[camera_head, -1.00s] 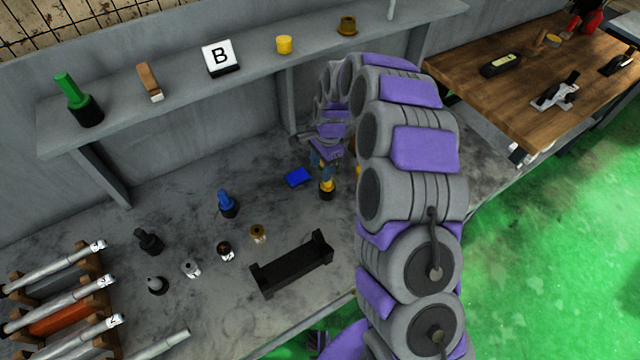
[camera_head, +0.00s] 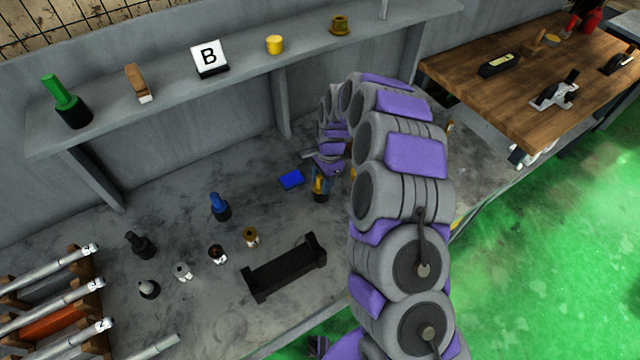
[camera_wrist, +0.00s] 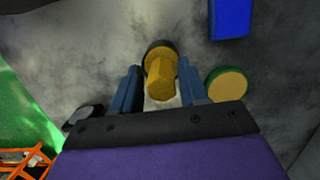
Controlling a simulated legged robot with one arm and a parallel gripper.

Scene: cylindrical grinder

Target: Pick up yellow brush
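The yellow brush (camera_head: 319,186) stands on the grey bench with its black end down, partly hidden by my gripper in the head view. In the wrist view the yellow brush (camera_wrist: 162,76) has its yellow handle between my two blue fingers, with its dark base beyond them. My gripper (camera_wrist: 161,88) is open around the handle, and a narrow gap shows on each side. In the head view my gripper (camera_head: 323,178) is right at the top of the brush.
A blue block (camera_head: 291,180) lies just left of the brush. A round yellow-topped item (camera_wrist: 227,85) is close to the right finger. A black holder (camera_head: 284,266), a blue brush (camera_head: 220,206) and several small parts stand nearer. A shelf (camera_head: 180,85) runs above the bench.

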